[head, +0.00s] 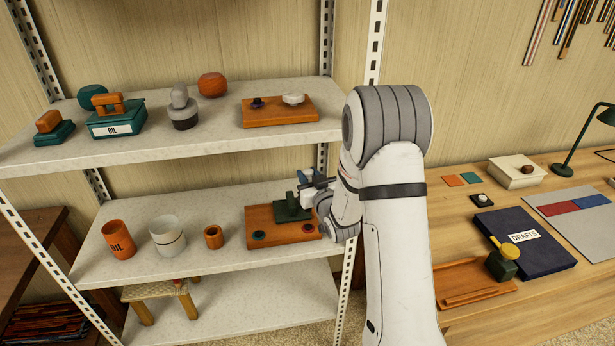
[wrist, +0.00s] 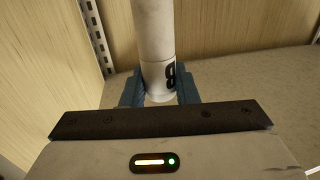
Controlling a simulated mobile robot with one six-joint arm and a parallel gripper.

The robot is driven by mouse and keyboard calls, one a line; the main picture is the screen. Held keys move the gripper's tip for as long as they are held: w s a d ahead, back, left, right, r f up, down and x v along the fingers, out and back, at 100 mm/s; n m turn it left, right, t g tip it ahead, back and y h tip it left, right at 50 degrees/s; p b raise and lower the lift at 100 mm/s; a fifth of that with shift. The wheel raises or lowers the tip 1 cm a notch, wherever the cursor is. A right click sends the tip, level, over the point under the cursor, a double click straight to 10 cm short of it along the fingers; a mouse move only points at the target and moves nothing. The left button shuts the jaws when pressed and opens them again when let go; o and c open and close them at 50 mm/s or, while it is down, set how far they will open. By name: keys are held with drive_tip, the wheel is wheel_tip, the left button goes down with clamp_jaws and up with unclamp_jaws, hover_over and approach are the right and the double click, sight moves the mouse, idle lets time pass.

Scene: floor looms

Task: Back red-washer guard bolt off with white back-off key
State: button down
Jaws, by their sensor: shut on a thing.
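My gripper (head: 312,180) is over the right end of the lower shelf, beside and slightly above a green block on an orange board (head: 283,236). In the wrist view my gripper (wrist: 160,90) has its blue fingers closed around a white cylinder with a black mark, which looks like the white back-off key (wrist: 153,45). The board has two small round fittings on its front part. The right one looks reddish, likely the red-washer guard bolt (head: 307,229); the left one looks green. I see no contact between key and bolt; the key's far end is out of the wrist view.
The upper shelf (head: 215,135) is above, and a white upright (head: 348,265) is close to my arm.

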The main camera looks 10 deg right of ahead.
drive_tip(key=shift+f+b, duration=0.1)
drive_tip(key=shift+b, duration=0.45)
drive_tip(key=shift+f+b, duration=0.15)
drive_tip(key=shift+b, duration=0.25)
wheel_tip(320, 180, down, 6)
drive_tip(key=b, duration=0.7)
drive_tip(key=shift+b, duration=0.8)
drive_tip(key=shift+s+f+b, duration=0.2)
drive_tip(key=shift+f+b, duration=0.4)
drive_tip(key=shift+b, duration=0.6)
idle(1.5)
